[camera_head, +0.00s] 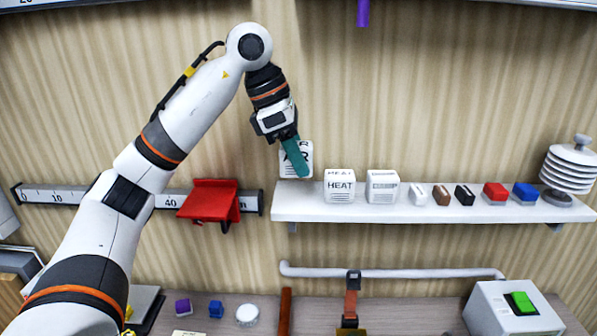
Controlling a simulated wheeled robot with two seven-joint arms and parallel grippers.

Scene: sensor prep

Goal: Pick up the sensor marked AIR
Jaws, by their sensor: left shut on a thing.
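The sensor marked AIR (287,161) is a white block at the left end of the white wall shelf (420,212). Part of its lettering is hidden behind a teal finger of my left gripper (297,160). My left gripper reaches down from above and is shut on this sensor. The sensor sits slightly higher than its neighbour, at the shelf's left end; I cannot tell whether it touches the shelf. A white sensor marked HEAT (339,187) stands on the shelf to its right. My right gripper is not in view.
Another white block (382,187), several small coloured blocks including a red one (495,193), and a ribbed white stack (568,172) line the shelf. A red bracket (210,201) sits on the wall rail at left. A green-button box (512,308) stands below right.

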